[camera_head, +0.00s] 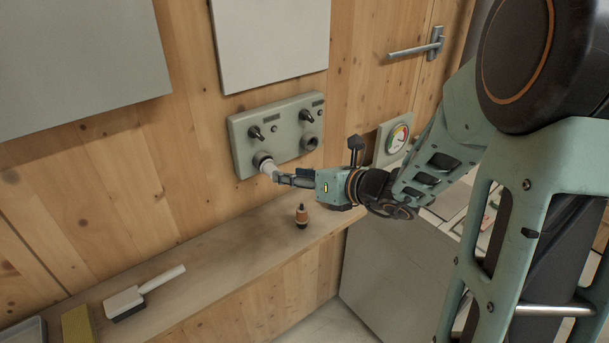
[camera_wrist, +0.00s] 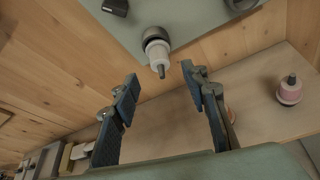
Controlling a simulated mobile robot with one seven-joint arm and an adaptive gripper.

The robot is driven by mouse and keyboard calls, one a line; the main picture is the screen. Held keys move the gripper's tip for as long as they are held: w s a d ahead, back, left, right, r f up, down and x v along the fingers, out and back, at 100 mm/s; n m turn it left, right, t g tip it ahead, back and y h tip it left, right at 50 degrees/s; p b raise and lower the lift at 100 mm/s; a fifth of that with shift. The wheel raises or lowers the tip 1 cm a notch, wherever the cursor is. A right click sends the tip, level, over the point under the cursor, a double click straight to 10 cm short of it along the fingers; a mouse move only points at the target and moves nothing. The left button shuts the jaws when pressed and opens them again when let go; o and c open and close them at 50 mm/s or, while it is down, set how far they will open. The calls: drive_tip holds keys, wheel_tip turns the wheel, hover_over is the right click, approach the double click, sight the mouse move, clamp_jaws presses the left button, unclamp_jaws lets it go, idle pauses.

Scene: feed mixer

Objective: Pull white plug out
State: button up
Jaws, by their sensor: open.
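The white plug (camera_head: 266,164) sits in the lower left socket of the grey panel (camera_head: 287,123) on the wooden wall. In the wrist view, the plug (camera_wrist: 157,50) sticks out of its dark socket ring, with a thin grey tip facing my gripper. My gripper (camera_head: 278,178) is in front of the plug in the head view. In the wrist view, my gripper (camera_wrist: 160,82) has its blue-padded fingers spread apart, with nothing between them. The plug's tip lies just beyond the fingertips, roughly centred on the gap. I cannot tell from the head view whether they touch.
An orange-brown plug (camera_head: 301,216) stands on the wooden shelf (camera_head: 222,262) below the panel. The panel has two black switches and an empty dark socket (camera_head: 309,143) at right. A brush (camera_head: 142,293) lies at the shelf's left. A round gauge (camera_head: 397,138) is at right.

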sight(268, 167)
drive_tip(key=x, duration=0.6)
clamp_jaws()
idle(0.5)
